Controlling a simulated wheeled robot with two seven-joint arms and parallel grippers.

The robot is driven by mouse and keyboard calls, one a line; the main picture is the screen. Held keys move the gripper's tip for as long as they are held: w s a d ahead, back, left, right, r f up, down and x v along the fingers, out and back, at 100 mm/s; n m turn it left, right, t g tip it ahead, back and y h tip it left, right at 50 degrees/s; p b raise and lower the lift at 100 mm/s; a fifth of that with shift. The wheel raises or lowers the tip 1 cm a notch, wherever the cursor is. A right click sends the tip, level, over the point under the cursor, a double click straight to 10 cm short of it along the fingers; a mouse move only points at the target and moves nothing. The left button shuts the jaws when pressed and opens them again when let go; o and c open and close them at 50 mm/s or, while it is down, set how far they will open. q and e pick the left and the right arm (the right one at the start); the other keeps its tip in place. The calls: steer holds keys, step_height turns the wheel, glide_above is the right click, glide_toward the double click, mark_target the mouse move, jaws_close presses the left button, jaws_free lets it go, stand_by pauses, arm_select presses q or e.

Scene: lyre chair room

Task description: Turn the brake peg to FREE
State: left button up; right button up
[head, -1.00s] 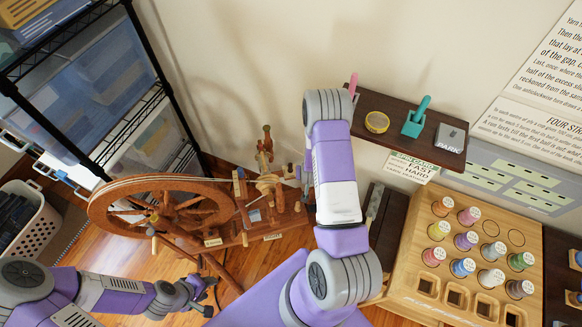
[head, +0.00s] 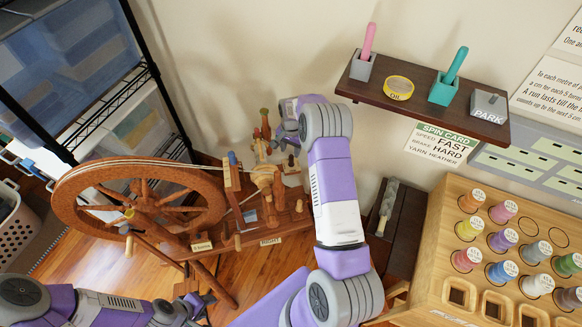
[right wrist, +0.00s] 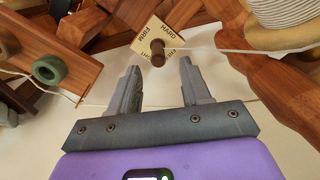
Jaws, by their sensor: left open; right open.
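The spinning wheel (head: 140,190) stands on the wood floor in the head view. In the right wrist view the brake peg (right wrist: 158,52) is a short dark wooden peg at the centre of a tilted cream dial card (right wrist: 168,38). My left gripper (head: 200,306) is open and empty, low at the left.
A spool of pale yarn (right wrist: 285,15) and wooden wheel parts crowd the right gripper. A wall shelf (head: 425,95) holds cups and a yellow tin. A bobbin rack (head: 450,220) stands at the right; a wire rack is at left.

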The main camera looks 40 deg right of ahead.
mark_target(291, 156)
steer(key=shift+d, duration=0.1)
steer(key=shift+b, duration=0.35)
step_height(291, 156, down, 7)
steer(key=shift+f+b, duration=0.1)
steer(key=shift+b, duration=0.95)
arm_select(q)
step_height(291, 156, down, 3)
steer(key=shift+f, duration=0.2)
arm_select(e)
jaws_close()
